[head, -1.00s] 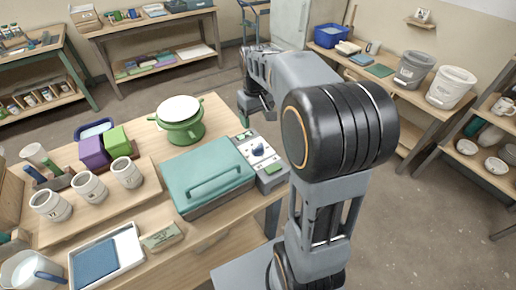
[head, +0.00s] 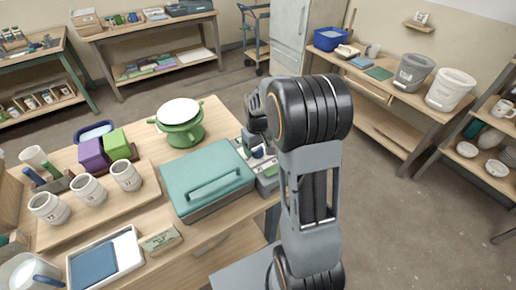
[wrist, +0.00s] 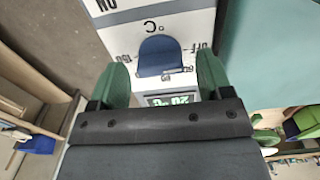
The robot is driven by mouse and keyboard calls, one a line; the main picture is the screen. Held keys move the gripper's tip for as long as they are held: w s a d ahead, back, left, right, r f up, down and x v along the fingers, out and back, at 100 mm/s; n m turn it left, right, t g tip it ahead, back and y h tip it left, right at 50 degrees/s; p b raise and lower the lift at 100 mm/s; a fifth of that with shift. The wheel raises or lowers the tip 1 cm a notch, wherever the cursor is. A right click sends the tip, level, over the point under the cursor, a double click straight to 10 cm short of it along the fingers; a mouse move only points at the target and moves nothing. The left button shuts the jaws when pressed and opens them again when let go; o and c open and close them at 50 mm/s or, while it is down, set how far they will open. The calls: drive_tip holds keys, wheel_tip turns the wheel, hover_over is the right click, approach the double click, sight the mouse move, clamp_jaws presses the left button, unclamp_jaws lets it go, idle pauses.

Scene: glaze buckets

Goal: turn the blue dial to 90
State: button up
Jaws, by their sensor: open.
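The blue dial (wrist: 160,55) sits on a white panel (wrist: 185,22) in the wrist view. Printed marks such as OFF, 60 and 150 show around it, upside down or tilted. A small display (wrist: 172,98) below it shows what looks like 20 °C, partly covered by my gripper. My gripper (wrist: 163,78) is open, with one green fingertip on either side of the dial; contact cannot be told. In the head view the panel is largely hidden by my arm, beside the teal lidded unit (head: 207,182).
A green pot (head: 180,132) with a white lid stands behind the teal unit. Purple and green blocks, several white cups (head: 88,188) and a tray (head: 128,243) stand to the left. Open floor lies right of my arm.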

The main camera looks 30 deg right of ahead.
drive_tip(key=shift+f, duration=0.35)
drive_tip(key=c, duration=0.9)
